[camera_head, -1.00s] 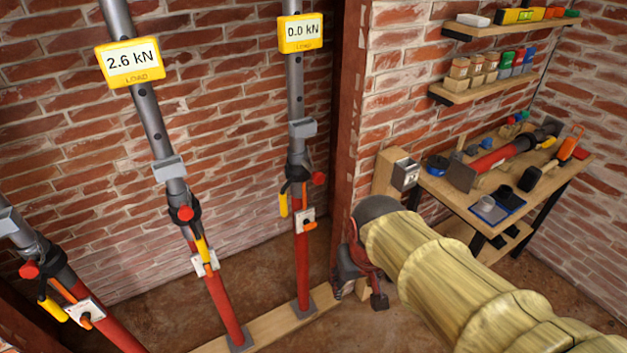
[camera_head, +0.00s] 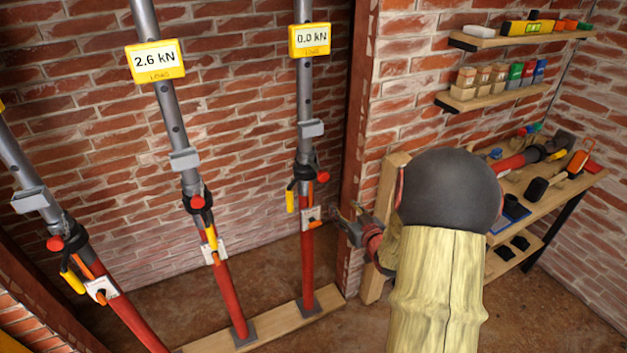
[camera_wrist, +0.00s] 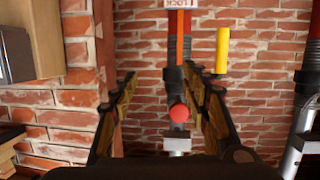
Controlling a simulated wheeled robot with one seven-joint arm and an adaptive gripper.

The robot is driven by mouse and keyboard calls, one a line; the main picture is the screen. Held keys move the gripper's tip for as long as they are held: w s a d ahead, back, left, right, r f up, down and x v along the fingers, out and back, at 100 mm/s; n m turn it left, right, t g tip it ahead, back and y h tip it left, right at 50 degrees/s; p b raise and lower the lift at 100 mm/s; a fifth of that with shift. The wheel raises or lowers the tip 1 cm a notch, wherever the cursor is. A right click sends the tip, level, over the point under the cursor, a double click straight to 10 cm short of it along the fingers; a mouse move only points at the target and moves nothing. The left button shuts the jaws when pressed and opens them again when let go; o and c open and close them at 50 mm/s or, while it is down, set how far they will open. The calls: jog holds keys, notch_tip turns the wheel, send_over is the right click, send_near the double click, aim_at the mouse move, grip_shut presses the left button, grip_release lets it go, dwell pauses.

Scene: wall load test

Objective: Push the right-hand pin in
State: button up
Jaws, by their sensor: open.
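The right-hand prop (camera_head: 307,262) stands upright on a timber sole plate, under a yellow load display (camera_head: 310,40) reading 0.0 kN. A red round knob (camera_head: 323,176), which looks like the pin's head, sticks out on its right side. Below it are a yellow handle (camera_head: 290,201) and a white lock plate (camera_head: 310,216) with an orange piece. My gripper (camera_head: 338,222) is open and empty, just right of the plate and lower than the knob. In the wrist view the scene is upside down; the red knob (camera_wrist: 179,113) shows between the open fingers (camera_wrist: 162,82). Contact cannot be told.
The middle prop (camera_head: 225,290), with a display reading 2.6 kN (camera_head: 155,61), and a leaning left prop (camera_head: 130,318) stand to the left. A cluttered workbench (camera_head: 540,213) stands farther right.

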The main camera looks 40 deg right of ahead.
aim_at(325, 178)
notch_tip(325, 178, up, 7)
jog(key=w+a+t, duration=0.2)
jog(key=t, duration=0.1)
jog(key=shift+n+y, duration=0.4)
jog(key=b+x, duration=0.1)
jog(key=x, duration=0.6)
jog(key=shift+w+a+r, duration=0.1)
jog(key=shift+w, duration=0.3)
jog(key=shift+c, duration=1.2)
grip_shut()
